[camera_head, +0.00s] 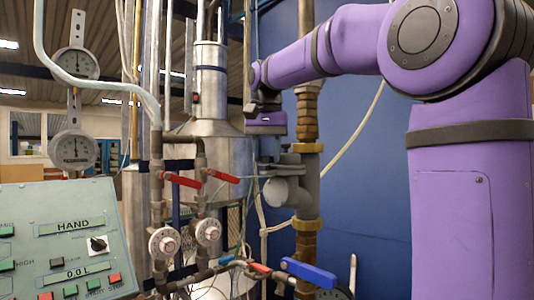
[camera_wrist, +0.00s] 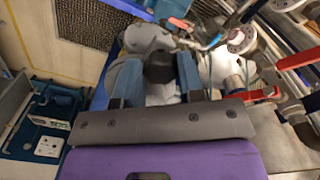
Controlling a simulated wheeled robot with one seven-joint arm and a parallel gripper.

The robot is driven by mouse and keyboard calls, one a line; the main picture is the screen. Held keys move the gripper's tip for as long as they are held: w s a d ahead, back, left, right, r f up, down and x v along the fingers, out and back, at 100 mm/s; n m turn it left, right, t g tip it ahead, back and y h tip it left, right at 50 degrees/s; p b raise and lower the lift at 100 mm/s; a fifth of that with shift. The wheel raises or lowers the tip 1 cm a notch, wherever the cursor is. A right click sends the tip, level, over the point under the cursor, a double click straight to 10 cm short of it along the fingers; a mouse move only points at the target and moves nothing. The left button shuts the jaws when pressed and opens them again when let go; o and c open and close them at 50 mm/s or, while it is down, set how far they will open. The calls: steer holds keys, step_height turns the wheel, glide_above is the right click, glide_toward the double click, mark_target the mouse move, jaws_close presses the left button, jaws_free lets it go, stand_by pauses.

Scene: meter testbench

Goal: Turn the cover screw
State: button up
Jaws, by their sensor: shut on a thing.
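My gripper (camera_wrist: 158,73) has its two blue-grey fingers pressed on either side of a dark grey piece, which I take to be the cover screw (camera_wrist: 160,68). The screw sits on a rounded light grey meter housing (camera_wrist: 147,38), which shows beyond the fingertips in the wrist view. In the head view my gripper (camera_head: 268,150) reaches down from the upper right to the grey meter body (camera_head: 305,190) on the brass-jointed pipe. The screw itself is mostly hidden there by the gripper, and its turn angle cannot be told.
Red-handled valves (camera_head: 180,180) and round dials (camera_head: 165,243) stand left of the meter. A blue lever (camera_head: 308,273) lies below it. A control panel (camera_head: 70,240) fills the lower left. A blue wall panel (camera_head: 365,180) stands behind, and a pale hose crosses it.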

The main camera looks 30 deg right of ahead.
steer(key=o, duration=0.9)
step_height(320, 180, up, 11)
steer(key=shift+f, duration=0.1)
stand_by(0.3)
